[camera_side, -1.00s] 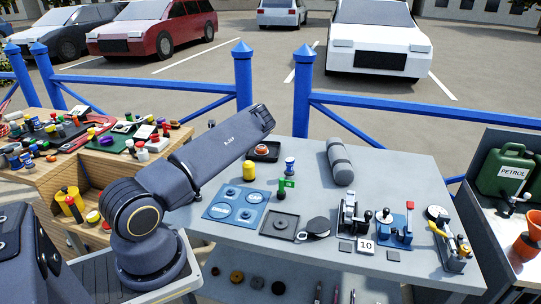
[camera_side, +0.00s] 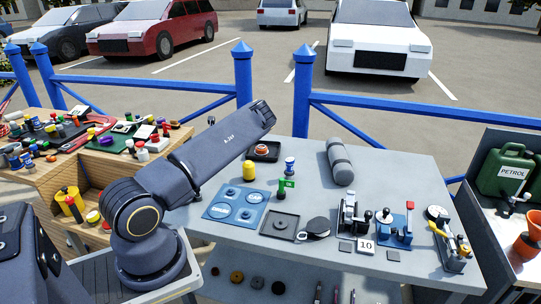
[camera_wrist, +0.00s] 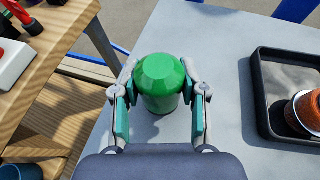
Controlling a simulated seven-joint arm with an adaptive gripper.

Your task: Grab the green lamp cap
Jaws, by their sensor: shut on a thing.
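The green lamp cap (camera_wrist: 162,82) is in the middle of the wrist view, a rounded, faceted dome on a short cylindrical body. My gripper (camera_wrist: 160,108) has one teal-padded finger on each side of it and is shut on it. The grey table top lies below; I cannot tell whether the cap touches it. In the side view my arm hides both the gripper and the cap.
A black tray (camera_wrist: 258,105) with an orange-brown pot (camera_wrist: 307,110) is right of the cap. The wooden bench (camera_wrist: 55,75) is on the left, past a gap.

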